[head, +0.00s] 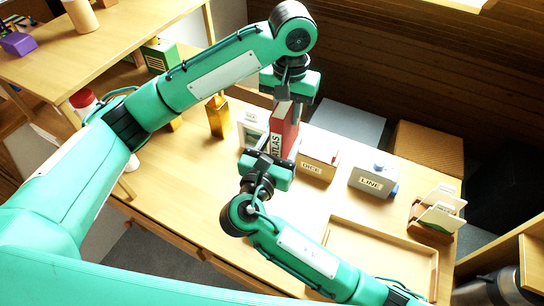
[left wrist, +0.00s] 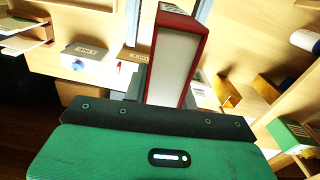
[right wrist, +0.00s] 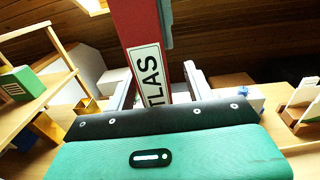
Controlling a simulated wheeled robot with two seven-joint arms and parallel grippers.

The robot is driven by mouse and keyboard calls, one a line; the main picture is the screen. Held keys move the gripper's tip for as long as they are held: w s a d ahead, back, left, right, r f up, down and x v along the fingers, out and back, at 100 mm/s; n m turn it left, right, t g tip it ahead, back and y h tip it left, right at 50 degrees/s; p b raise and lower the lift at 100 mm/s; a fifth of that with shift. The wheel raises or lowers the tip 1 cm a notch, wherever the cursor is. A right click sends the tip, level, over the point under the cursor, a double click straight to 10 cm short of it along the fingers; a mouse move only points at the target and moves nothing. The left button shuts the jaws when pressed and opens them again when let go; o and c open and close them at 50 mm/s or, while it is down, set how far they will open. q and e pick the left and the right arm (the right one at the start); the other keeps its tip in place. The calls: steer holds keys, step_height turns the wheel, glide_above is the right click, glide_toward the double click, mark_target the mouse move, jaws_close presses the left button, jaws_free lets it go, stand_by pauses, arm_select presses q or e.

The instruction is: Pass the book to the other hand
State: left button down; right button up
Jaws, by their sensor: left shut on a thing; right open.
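The red book (head: 286,131), with a white spine label reading "ATLAS", is held above the table. My left gripper (head: 288,96) is shut on it from above; the book's pale page side (left wrist: 172,68) and red cover edges fill the middle of the left wrist view. My right gripper (head: 266,158) is open at the book's lower, near end. In the right wrist view the book (right wrist: 138,45) stands between the two spread fingers, its label facing the camera. Whether either right finger touches it I cannot tell.
Boxes labelled "DICE" (head: 317,165) and "LINE" (head: 369,181) stand right of the book. A card holder (head: 431,228) and a shallow wooden tray (head: 384,243) are farther right. An amber bottle (head: 217,117) and a framed picture (head: 250,128) stand left of the book.

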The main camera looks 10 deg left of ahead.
steer(key=shift+x, duration=1.2)
jaws_close()
arm_select(q)
steer(key=c, duration=1)
jaws_free()
steer(key=shift+c, duration=0.2)
steer(key=shift+r, duration=0.15)
